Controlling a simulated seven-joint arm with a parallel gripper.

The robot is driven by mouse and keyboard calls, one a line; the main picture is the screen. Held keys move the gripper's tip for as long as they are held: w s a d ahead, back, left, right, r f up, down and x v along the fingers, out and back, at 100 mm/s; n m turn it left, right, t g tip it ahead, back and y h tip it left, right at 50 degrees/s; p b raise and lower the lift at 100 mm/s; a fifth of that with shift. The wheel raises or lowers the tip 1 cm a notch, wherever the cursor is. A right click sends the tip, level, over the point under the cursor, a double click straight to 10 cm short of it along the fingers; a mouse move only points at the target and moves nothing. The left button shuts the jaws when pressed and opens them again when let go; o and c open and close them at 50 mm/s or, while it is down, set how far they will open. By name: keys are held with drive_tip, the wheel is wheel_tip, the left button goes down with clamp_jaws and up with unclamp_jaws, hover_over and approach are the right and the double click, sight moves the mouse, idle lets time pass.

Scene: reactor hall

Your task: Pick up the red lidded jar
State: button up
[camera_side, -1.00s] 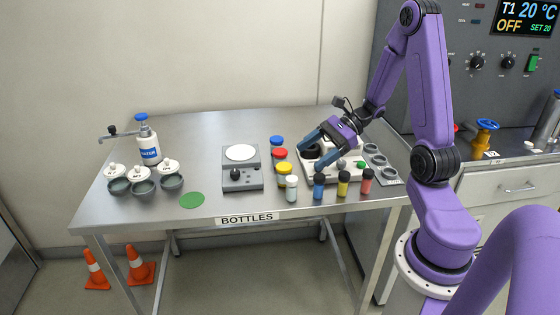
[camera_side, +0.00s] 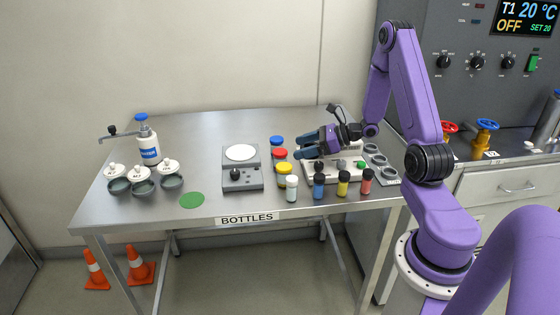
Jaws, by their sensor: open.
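The red lidded jar (camera_side: 280,155) stands on the bench between a blue-lidded jar (camera_side: 276,142) behind it and a yellow-lidded jar (camera_side: 284,169) in front. My gripper (camera_side: 297,148) is open, with its fingers pointing left toward the red-lidded jar. The fingertips are just right of the jar, and nothing shows between them. They look close to the jar, but I cannot tell the exact gap or height.
A scale (camera_side: 242,181) stands left of the jars. Small bottles, white (camera_side: 291,189), blue (camera_side: 319,187), yellow (camera_side: 343,184) and red (camera_side: 366,182), line the front edge. The bench's back left is clear.

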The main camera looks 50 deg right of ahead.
sight(284, 151)
drive_tip(key=x, duration=0.8)
drive_tip(key=shift+s+a, duration=0.1)
drive_tip(key=shift+a, duration=0.15)
drive_tip(key=c, duration=1.1)
drive_tip(key=shift+r, duration=0.15)
